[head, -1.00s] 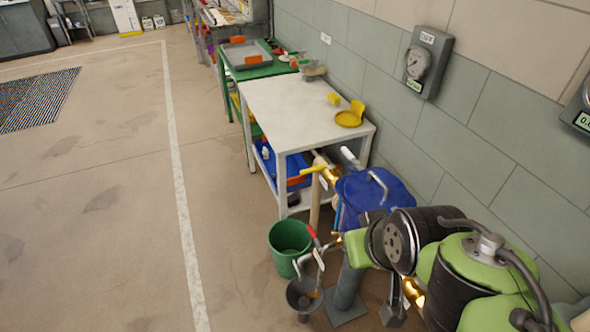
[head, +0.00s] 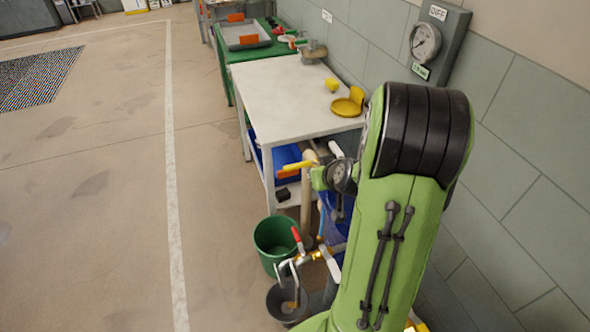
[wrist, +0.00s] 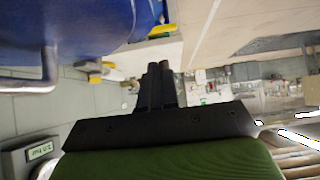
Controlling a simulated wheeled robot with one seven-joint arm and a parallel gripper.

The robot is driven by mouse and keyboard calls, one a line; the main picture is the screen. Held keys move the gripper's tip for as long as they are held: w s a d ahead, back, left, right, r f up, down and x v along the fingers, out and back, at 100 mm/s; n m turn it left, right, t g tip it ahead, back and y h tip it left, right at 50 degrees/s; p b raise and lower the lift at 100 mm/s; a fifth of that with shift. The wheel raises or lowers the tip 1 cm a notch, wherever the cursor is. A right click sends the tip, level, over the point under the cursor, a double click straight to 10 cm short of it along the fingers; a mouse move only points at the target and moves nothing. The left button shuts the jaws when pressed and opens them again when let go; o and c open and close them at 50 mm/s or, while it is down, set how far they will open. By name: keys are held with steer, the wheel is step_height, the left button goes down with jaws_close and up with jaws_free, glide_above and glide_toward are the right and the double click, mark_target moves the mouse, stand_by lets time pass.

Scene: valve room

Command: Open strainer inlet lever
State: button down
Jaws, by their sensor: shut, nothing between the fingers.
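Several levers show on the pipework in the head view: a yellow lever (head: 298,165), a red-handled lever (head: 297,236) and a white-handled lever (head: 330,264). I cannot tell which is the strainer inlet lever. A blue vessel (head: 328,222) is mostly hidden behind my arm. In the wrist view my gripper (wrist: 160,68) has its two dark fingers together with nothing between them. A large blue body with a metal handle (wrist: 38,85) fills the upper left of that view. My gripper is not clear in the head view.
A white-topped table (head: 290,95) holds a yellow part (head: 347,103). A green bucket (head: 275,243) and a dark funnel-like cup (head: 287,302) stand in front. A gauge (head: 425,42) hangs on the right wall.

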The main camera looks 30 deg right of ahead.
steer(key=b, duration=0.3)
glide_toward(304, 165)
steer(key=w+a+f, duration=0.2)
steer(key=w+f, duration=0.2)
steer(key=f, duration=0.1)
steer(key=shift+w+d+f, duration=0.2)
steer(key=shift+w, duration=0.25)
steer(key=shift+w+a, duration=0.1)
